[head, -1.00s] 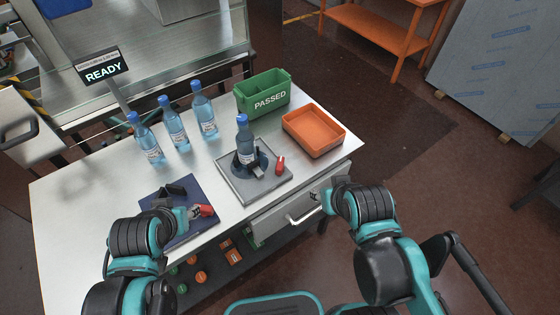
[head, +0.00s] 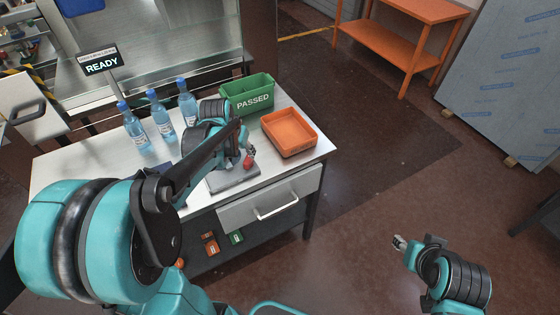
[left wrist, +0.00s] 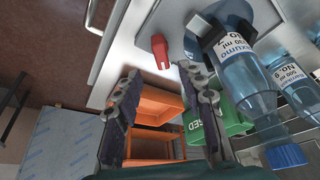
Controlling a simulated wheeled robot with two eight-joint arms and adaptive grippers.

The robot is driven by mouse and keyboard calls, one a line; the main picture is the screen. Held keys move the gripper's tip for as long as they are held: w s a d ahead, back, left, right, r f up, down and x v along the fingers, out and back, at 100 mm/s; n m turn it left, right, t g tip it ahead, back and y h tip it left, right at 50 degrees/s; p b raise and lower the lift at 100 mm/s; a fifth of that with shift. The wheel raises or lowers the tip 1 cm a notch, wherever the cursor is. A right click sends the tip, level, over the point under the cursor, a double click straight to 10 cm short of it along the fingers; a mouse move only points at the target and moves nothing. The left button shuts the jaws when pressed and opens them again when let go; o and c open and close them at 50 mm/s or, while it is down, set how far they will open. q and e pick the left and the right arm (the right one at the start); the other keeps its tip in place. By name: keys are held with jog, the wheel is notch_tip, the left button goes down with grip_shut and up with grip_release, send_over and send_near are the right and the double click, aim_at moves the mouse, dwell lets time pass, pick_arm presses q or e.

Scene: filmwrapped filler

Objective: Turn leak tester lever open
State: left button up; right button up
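The leak tester, a grey plate (head: 232,181) on the bench, carries a red lever (head: 248,162) at its right side. In the left wrist view the lever (left wrist: 160,50) lies just beyond and between the fingertips, apart from them. My left gripper (head: 249,150) is open and empty; its fingers (left wrist: 159,78) are spread. A blue water bottle (left wrist: 245,75) stands in the tester's dark holder, to the right of the fingers in the left wrist view; my left arm hides it in the head view. My right gripper (head: 399,242) is over the floor, right of the bench; its finger opening is unclear.
An orange tray (head: 289,132) and a green PASSED bin (head: 247,95) stand behind the tester. Several blue bottles (head: 161,115) stand at the bench's back left. A drawer handle (head: 278,208) juts from the bench front. A READY sign (head: 101,66) stands behind. Floor to the right is open.

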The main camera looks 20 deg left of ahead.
aim_at(248, 159)
pick_arm(q)
jog(key=b+x, duration=0.3)
jog(key=x, duration=0.5)
jog(key=shift+a, duration=0.1)
jog(key=shift+r, duration=0.1)
grip_shut()
